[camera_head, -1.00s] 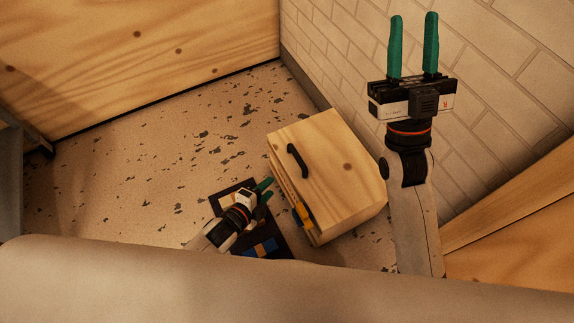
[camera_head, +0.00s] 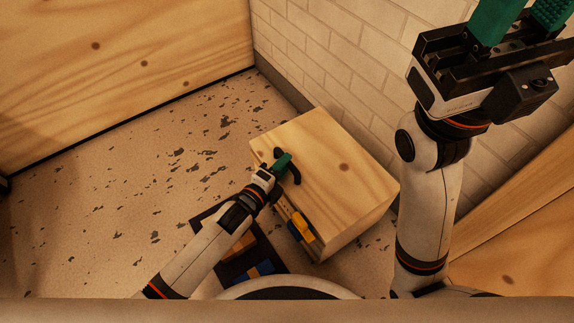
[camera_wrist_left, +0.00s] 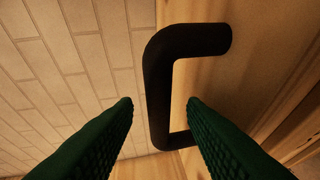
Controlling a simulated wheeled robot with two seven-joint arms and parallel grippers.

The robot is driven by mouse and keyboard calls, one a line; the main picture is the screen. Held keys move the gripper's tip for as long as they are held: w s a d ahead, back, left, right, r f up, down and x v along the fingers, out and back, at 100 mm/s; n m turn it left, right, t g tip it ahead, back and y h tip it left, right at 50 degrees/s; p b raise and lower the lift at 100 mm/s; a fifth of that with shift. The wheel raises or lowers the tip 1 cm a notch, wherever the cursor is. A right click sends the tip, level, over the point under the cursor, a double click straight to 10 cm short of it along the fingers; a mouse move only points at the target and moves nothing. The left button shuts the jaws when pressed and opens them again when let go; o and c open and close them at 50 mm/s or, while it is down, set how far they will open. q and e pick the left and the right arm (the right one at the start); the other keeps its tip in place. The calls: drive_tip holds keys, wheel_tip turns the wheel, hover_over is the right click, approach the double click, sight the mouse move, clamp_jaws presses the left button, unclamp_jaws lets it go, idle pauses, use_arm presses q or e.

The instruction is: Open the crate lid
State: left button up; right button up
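The wooden crate (camera_head: 345,195) stands on the floor beside the brick wall, and its lid (camera_head: 320,150) lies shut on top. A black bar handle (camera_head: 295,175) is fixed to the lid. It also shows large in the left wrist view (camera_wrist_left: 158,95). My left gripper (camera_head: 286,161) is at the handle with green fingers apart; in the left wrist view (camera_wrist_left: 158,103) the bar stands between the two fingers, not clamped. Part of the handle is hidden by the fingers in the head view. My right gripper (camera_head: 522,20) is raised at the upper right, fingers apart and empty, tips cut off.
A dark mat or tray (camera_head: 237,262) with orange and blue pieces lies left of the crate, partly under my left arm. Yellow and blue items (camera_head: 302,227) are at the crate's near-left side. The speckled floor (camera_head: 120,200) to the left is clear.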

use_arm(q)
drive_tip(key=shift+b+x, duration=0.45)
drive_tip(key=shift+x, duration=0.95)
drive_tip(key=shift+c, duration=0.6)
clamp_jaws()
